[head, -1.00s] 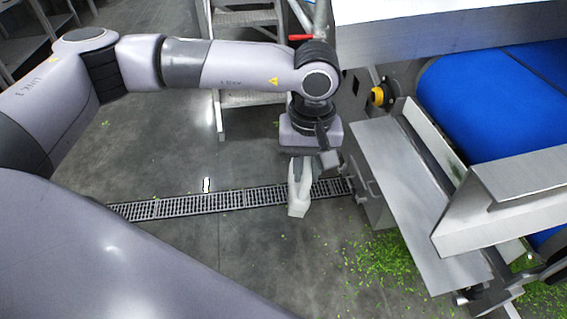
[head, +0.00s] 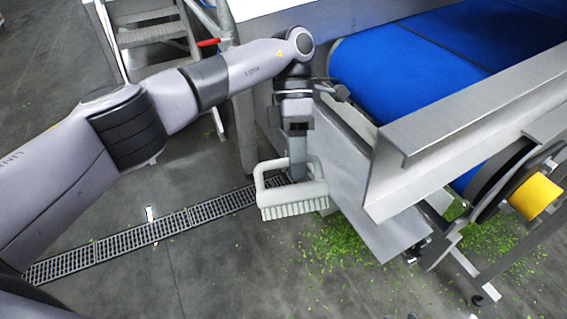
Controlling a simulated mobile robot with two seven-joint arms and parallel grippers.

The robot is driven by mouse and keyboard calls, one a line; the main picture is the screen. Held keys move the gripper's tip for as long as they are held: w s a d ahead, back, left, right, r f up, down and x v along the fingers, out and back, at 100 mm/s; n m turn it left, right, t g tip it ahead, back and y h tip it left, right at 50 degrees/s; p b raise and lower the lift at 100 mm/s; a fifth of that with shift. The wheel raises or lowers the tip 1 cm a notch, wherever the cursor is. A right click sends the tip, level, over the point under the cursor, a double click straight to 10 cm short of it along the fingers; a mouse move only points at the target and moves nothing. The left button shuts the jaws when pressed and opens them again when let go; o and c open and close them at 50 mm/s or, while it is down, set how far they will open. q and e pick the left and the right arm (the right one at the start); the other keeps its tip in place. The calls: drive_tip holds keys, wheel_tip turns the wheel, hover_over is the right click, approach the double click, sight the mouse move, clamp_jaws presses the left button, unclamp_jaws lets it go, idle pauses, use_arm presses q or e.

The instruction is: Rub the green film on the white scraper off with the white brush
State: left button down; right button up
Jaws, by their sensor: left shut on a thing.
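My left gripper (head: 298,160) is shut on the white brush (head: 291,201), holding it by its handle. The brush hangs above the floor, just left of the sloping grey metal plate, with its pale bristles pointing down. From this angle I cannot tell whether it touches the plate. I cannot make out the white scraper or its green film. My right gripper is not in view.
The blue conveyor belt (head: 440,70) and its metal side guard (head: 470,130) fill the upper right. The grey plate (head: 350,180) slopes below the guard. A yellow roller end (head: 536,196) sticks out at right. Green scraps (head: 340,242) litter the floor.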

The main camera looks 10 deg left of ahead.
use_arm(q)
drive_tip(key=w+d+f+n+t+h+b, duration=0.1)
drive_tip(key=w+n+t+h, duration=0.2)
drive_tip(key=n, duration=0.4)
drive_tip(key=w+d+f+n+t+h+b, duration=0.1)
drive_tip(key=w+f+n+t+h+b, duration=0.1)
drive_tip(key=n+t+h, duration=0.3)
drive_tip(key=w+d+f+n+t+h+b, duration=0.1)
drive_tip(key=w+n+t+h, duration=0.3)
drive_tip(key=n, duration=0.5)
drive_tip(key=shift+w+f+t+b, duration=0.2)
drive_tip(key=shift+w+t+b, duration=0.35)
drive_tip(key=shift+t, duration=0.75)
drive_tip(key=shift+w+d, duration=0.25)
drive_tip(key=shift+d, duration=0.05)
drive_tip(key=shift+r, duration=0.1)
drive_tip(key=shift+w+d, duration=0.25)
drive_tip(key=shift+d, duration=0.1)
drive_tip(key=shift+w+d, duration=0.3)
drive_tip(key=shift+d, duration=0.1)
